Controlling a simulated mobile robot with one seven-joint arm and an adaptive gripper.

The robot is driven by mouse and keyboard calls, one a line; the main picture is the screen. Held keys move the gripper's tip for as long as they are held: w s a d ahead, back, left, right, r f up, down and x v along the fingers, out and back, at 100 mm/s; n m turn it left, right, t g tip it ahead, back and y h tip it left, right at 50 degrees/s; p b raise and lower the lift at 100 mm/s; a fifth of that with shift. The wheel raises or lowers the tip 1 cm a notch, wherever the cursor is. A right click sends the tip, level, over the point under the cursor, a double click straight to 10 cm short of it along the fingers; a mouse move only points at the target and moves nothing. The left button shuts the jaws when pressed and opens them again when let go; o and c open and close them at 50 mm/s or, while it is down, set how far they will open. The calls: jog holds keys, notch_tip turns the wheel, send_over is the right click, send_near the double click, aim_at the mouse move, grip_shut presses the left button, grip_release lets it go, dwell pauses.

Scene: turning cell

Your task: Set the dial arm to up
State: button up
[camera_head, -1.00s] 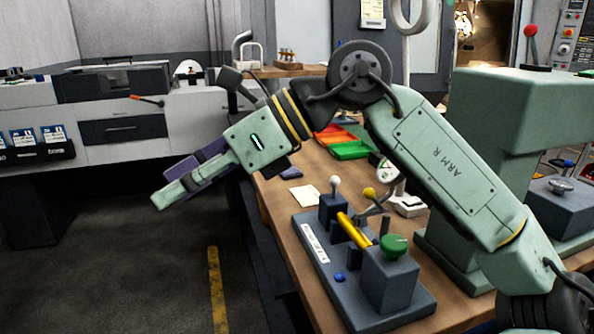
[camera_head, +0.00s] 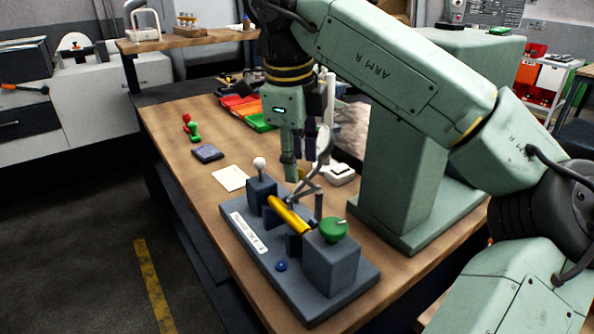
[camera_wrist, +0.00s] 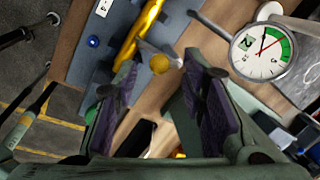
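The dial gauge (camera_wrist: 262,50) has a white face with a green sector and shows at the upper right of the wrist view. In the head view the dial (camera_head: 325,143) shows nearly edge-on, above grey linkage on the fixture (camera_head: 265,258). A yellow ball knob (camera_wrist: 159,64) shows in the wrist view, in the gap between my fingertips. My gripper (camera_wrist: 155,82) is open, its purple-padded fingers spread, with no visible grip on the knob. In the head view my gripper (camera_head: 298,168) points down beside the dial and hides most of the knob.
The fixture carries a yellow bar (camera_head: 288,215), a white-knobbed lever (camera_head: 259,163), a green knob (camera_head: 333,230) and a blue button (camera_head: 281,266). Red and green trays (camera_head: 240,106) lie behind my gripper. A paper note (camera_head: 230,178) and dark pad (camera_head: 208,153) lie left on the bench.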

jog(key=shift+w+f, duration=0.15)
jog(key=shift+f, duration=0.8)
jog(key=shift+w+f, duration=0.15)
jog(key=shift+f, duration=0.8)
jog(key=shift+c, duration=0.5)
jog(key=shift+f, duration=0.1)
grip_shut()
